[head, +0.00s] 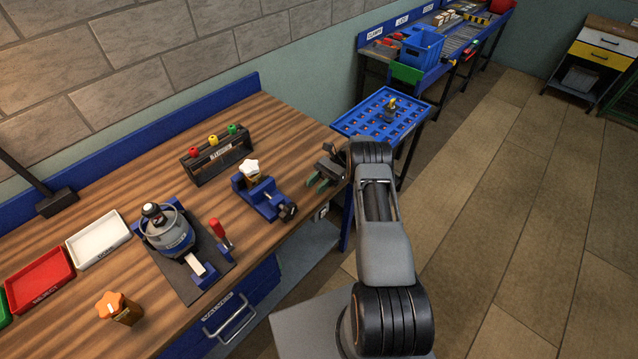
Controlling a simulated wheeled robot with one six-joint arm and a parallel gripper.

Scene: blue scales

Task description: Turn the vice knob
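A blue vice (268,200) is on the wooden workbench, right of the middle of its top. A dark round part (288,211) sits at the vice's front right end. A white star-shaped knob (249,167) on a wooden-looking body stands at the vice's back left end; I cannot tell whether the jaws grip it. My gripper (315,182) is at the bench's right end, right of the vice and apart from it. It looks empty; its fingers are small and dark here, so their opening is unclear. My arm hides part of the bench's right edge.
A dark rack (217,159) with red, yellow and green knobs stands behind the vice. A round gauge-like device (169,236) with a red-handled clamp (218,234) is to the left. An orange star knob (118,307) stands near the front. A blue slotted tray (371,122) is beyond the bench.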

